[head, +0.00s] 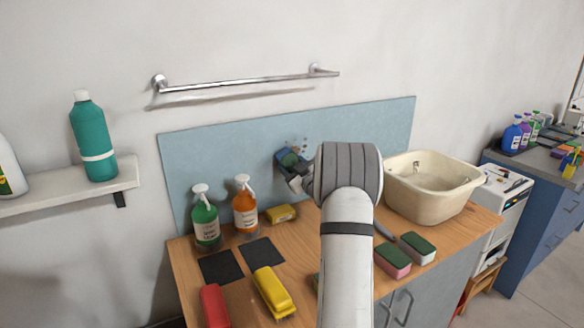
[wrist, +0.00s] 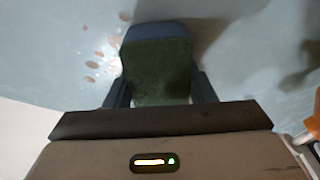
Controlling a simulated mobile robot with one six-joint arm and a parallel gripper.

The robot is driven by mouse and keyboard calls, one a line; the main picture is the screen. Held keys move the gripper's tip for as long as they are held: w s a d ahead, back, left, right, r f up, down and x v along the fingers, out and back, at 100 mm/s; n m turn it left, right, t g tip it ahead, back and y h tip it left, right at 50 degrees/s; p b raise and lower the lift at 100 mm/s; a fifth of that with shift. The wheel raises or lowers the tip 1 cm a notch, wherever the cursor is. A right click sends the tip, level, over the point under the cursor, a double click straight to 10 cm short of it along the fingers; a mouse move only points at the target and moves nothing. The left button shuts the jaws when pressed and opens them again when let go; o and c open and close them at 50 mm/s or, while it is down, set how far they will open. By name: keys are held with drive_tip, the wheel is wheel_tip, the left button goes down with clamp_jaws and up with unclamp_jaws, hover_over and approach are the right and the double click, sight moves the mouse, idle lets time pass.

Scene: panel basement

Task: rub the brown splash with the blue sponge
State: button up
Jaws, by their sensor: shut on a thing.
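The blue sponge (wrist: 153,32), with a green scouring face, is clamped between the two dark fingers of my gripper (wrist: 158,82). In the head view the sponge (head: 284,157) is in front of the light blue wall panel (head: 370,130), held by my gripper (head: 296,176). The brown splash (wrist: 94,62) shows as several scattered brown spots on the panel, left of the sponge in the wrist view. In the head view small spots (head: 301,142) show just above and right of the sponge. I cannot tell whether the sponge touches the panel.
On the wooden worktop (head: 330,234) stand green (head: 205,222) and orange (head: 245,207) spray bottles, a yellow sponge (head: 281,213), brushes, dark pads and two green-topped sponges (head: 393,260). A cream basin (head: 432,190) stands right. A metal rail (head: 245,83) is above the panel.

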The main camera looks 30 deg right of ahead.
drive_tip(key=shift+w, duration=0.4)
drive_tip(key=shift+d, duration=0.1)
